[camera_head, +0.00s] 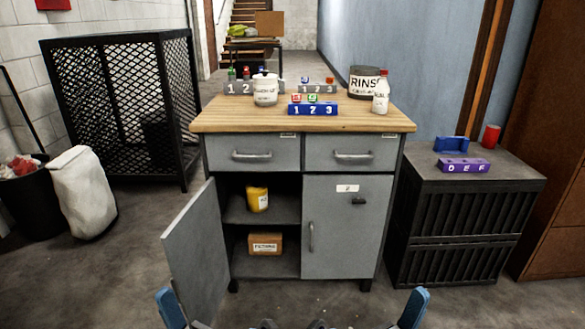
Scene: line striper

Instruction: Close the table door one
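A grey metal cabinet with a wooden top (225,120) stands in front of me. Its left door (196,255) is swung wide open toward me and to the left. The right door (343,235) is shut, with a white label and a handle. The open compartment shows a yellow container (257,199) on the shelf and a small brown box (265,244) at the bottom. Blue and dark parts of my arms show at the bottom edge, below the cabinet and apart from the right door. My fingertips cannot be made out, and nothing held shows.
Both drawers (252,153) are shut. Jars, a bottle and numbered blocks stand on the cabinet top. A black crate stand (465,225) is at the right. A mesh cage (118,110), a white sack (83,195) and a dark bin are at the left. Floor left of the door is clear.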

